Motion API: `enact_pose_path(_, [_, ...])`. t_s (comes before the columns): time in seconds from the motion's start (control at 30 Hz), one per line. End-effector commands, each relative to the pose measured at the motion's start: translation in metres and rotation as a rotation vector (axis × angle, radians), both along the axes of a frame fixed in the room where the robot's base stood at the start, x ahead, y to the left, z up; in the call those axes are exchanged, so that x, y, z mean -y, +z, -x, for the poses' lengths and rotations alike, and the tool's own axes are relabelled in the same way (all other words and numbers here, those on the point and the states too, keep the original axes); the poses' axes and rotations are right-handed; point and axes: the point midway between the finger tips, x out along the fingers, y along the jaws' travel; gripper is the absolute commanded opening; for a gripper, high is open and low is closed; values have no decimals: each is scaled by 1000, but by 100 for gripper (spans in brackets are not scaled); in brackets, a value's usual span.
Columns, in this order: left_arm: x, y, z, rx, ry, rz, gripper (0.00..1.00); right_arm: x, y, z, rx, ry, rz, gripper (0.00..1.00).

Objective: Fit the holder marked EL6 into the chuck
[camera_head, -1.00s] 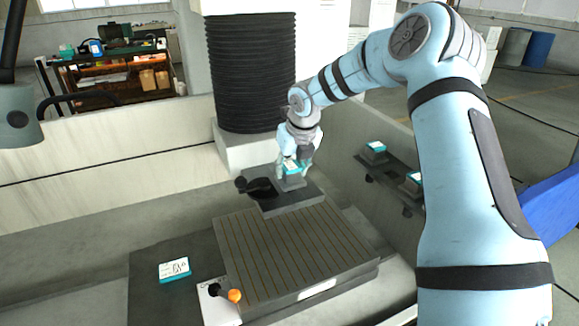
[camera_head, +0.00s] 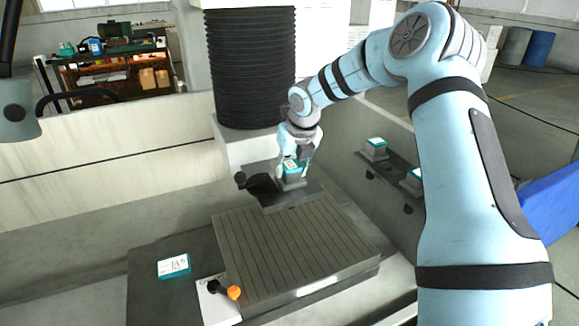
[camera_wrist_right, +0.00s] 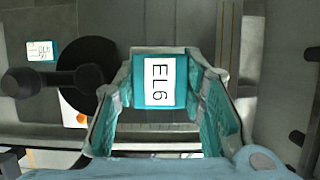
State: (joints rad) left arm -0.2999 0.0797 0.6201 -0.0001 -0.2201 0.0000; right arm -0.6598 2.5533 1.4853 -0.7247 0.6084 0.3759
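The holder marked EL6 (camera_wrist_right: 160,82) has a teal top with a white label, which reads sideways in the right wrist view. My right gripper (camera_wrist_right: 161,88) has its teal fingers along both sides of it and is shut on it. In the head view, the holder (camera_head: 292,168) is upright, with its grey lower body showing below the right gripper (camera_head: 296,160). It is over the grey mount with the black lever (camera_head: 260,186), which I take as the chuck. The lever's disc (camera_wrist_right: 88,75) is left of the holder. I cannot tell whether the holder is seated. My left gripper is not in view.
A slatted plate (camera_head: 290,245) lies in front of the mount. Two more teal-topped holders (camera_head: 375,148) (camera_head: 413,177) stand on a rail at the right. A black bellows column (camera_head: 250,70) rises behind.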

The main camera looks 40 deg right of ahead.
Motion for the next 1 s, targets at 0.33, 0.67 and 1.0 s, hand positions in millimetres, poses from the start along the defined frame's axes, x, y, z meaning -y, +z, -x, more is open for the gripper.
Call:
enact_pose_path(0.33, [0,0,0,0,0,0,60,0,0,0,1,0,0,60])
enact_pose_path(0.67, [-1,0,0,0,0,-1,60,-5,36,12,4,2,0,60])
enact_pose_path(1.0, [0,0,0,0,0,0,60,-9,70,27,1,0,0,60])
